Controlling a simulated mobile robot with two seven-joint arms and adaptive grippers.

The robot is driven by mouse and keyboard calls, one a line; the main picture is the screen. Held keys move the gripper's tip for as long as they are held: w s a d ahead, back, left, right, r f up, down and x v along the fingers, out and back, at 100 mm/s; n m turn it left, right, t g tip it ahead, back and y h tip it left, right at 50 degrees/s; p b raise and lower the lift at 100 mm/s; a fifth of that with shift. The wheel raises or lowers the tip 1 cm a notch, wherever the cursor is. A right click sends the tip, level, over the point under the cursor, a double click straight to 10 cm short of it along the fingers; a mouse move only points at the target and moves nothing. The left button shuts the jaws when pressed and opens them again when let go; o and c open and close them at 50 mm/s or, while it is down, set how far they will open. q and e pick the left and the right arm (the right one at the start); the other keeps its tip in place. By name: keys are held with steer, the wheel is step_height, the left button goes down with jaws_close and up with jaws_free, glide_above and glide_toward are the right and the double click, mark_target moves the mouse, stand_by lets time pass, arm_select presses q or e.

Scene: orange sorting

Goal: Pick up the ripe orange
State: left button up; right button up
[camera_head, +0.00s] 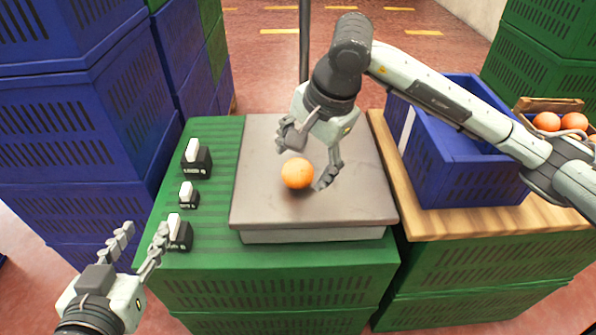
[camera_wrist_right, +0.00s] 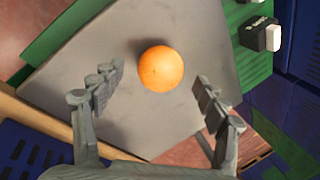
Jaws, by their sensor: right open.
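One orange (camera_head: 297,173) sits on the grey platform (camera_head: 262,209) in the middle of the head view. It also shows in the right wrist view (camera_wrist_right: 161,68), ahead of and between the two fingers. My right gripper (camera_head: 306,168) is open above the platform, with its fingers on either side of the orange. In the right wrist view, gaps show between the orange and both fingers. My left gripper (camera_head: 142,240) is open and empty at the lower left, by the near left corner of the green crate surface.
Several small black and white blocks (camera_head: 197,160) stand left of the platform. A blue crate (camera_head: 465,190) stands on a wooden board (camera_head: 432,224) at the right. A dark pole (camera_head: 304,50) rises behind the platform. Crate stacks flank the scene.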

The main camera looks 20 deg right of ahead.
steer(key=shift+x, duration=1.1)
steer(key=c, duration=1.3)
steer(key=shift+r, duration=0.2)
